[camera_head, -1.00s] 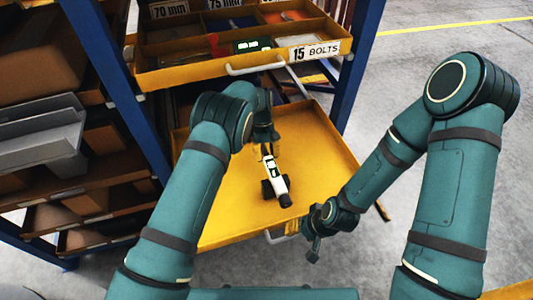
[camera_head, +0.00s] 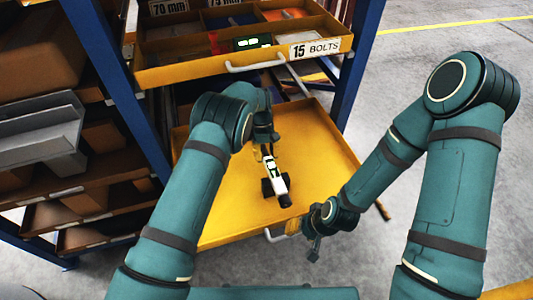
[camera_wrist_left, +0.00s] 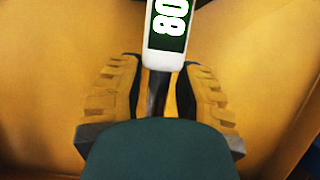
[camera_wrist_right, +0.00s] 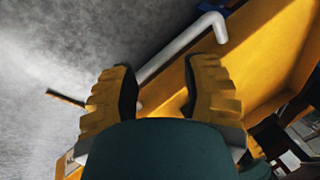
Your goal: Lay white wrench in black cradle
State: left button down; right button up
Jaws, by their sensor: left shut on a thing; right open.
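The white wrench (camera_head: 275,182) has a white body and black parts, and lies over the yellow drawer in the head view. In the left wrist view its white end (camera_wrist_left: 167,52) bears a green label reading 80, and a dark shaft runs between the fingers. My left gripper (camera_head: 267,154) is shut on the wrench's shaft. Black blocks beside and under the wrench look like the black cradle (camera_head: 267,188); whether the wrench touches it I cannot tell. My right gripper (camera_head: 296,228) is open and empty at the drawer's front edge; it also shows in the right wrist view (camera_wrist_right: 163,76).
The pulled-out yellow drawer (camera_head: 225,215) has bare floor around the wrench. Above its back, an upper tray labelled 15 BOLTS (camera_head: 245,78) juts out with a white handle. A blue rack post (camera_head: 120,95) stands left. The drawer's pale handle (camera_wrist_right: 180,45) runs by my right gripper.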

pick_arm(q)
jog(key=shift+f, duration=0.3)
jog(key=c, duration=0.6)
grip_release()
jog(key=shift+c, duration=0.2)
jog(key=shift+f, duration=0.1)
jog(key=shift+r+p, duration=1.7)
jog(key=shift+r, duration=1.95)
jog(key=shift+w, duration=0.15)
